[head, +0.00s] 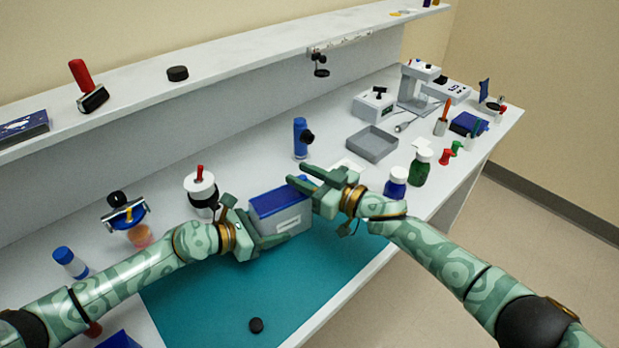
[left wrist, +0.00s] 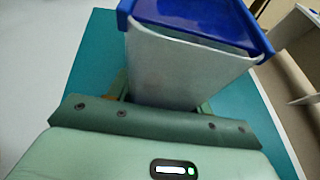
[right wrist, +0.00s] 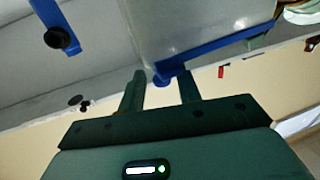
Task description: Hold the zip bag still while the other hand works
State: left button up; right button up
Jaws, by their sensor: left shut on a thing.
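The zip bag (head: 292,217) is a pale, translucent bag with a blue top and a pale label, upright over the back of the teal mat (head: 235,290). My left gripper (head: 266,234) is shut on its lower part; the bag also fills the upper middle of the left wrist view (left wrist: 185,65), hiding most of the fingers. My right gripper (head: 309,180) is at the bag's upper right corner with fingers apart. In the right wrist view, the end of the bag's blue top edge (right wrist: 163,78) lies near the open fingertips; I cannot tell if they touch.
A blue bottle (head: 396,183) and a green bottle (head: 420,167) stand right of my right gripper. A grey tray (head: 372,144) and a blue cylinder (head: 300,139) are behind. A black cap (head: 256,325) lies on the mat's otherwise clear front.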

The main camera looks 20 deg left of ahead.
pick_arm(q)
jog(key=shift+s+f, duration=0.1)
jog(key=shift+f, duration=0.1)
pick_arm(e)
jog(key=v, duration=1.2)
pick_arm(q)
jog(key=o, duration=1.7)
jog(key=shift+r, duration=0.1)
